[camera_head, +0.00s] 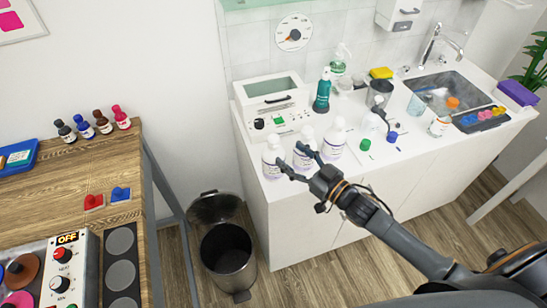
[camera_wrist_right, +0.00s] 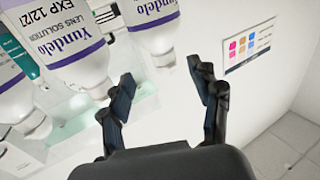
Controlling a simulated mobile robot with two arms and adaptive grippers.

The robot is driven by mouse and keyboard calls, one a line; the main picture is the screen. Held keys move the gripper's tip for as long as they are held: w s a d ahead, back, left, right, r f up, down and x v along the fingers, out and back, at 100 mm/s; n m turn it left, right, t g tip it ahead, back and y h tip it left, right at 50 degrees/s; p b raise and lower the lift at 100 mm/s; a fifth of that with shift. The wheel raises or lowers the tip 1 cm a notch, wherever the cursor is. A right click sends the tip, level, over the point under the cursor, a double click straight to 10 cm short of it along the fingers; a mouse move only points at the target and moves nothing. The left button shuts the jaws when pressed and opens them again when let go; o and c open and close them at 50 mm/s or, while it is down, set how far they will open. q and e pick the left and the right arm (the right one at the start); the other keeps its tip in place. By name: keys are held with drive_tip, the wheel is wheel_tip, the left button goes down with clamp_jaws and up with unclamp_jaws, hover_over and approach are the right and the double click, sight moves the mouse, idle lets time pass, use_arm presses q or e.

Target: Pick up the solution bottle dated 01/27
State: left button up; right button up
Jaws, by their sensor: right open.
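Three white solution bottles stand in a row at the counter's front left: a left one (camera_head: 272,158), a middle one (camera_head: 304,155) and a right one (camera_head: 334,139). Their dates are too small to read in the head view. My right gripper (camera_head: 293,163) is open and empty, its fingers by the left and middle bottles. The right wrist view looks upside down. There, one bottle (camera_wrist_right: 152,28) lies beyond the open fingers, its date out of frame. The bottle beside it (camera_wrist_right: 75,45) seems to read EXP 12/27, partly cut off. A third (camera_wrist_right: 15,100) is at the edge. My left gripper is out of view.
A white device (camera_head: 272,105) and a teal pump bottle (camera_head: 322,92) stand behind the bottles. A green cap (camera_head: 365,145) and a blue cap (camera_head: 392,137) lie to the right. A bin (camera_head: 228,255) stands below, beside a wooden table (camera_head: 50,190).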

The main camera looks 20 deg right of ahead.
sight(278, 148)
drive_tip(key=shift+x, duration=1.15)
drive_tip(key=shift+w+a+p, duration=0.2)
drive_tip(key=shift+a+p, duration=0.1)
drive_tip(key=shift+p, duration=0.1)
drive_tip(key=p+x, duration=0.1)
drive_tip(key=x, duration=0.3)
drive_tip(key=shift+a+f+p, duration=0.1)
drive_tip(key=shift+f+p, duration=0.1)
drive_tip(key=shift+p, duration=0.1)
drive_tip(key=shift+w+a+f, duration=0.1)
drive_tip(key=shift+w, duration=0.05)
clamp_jaws()
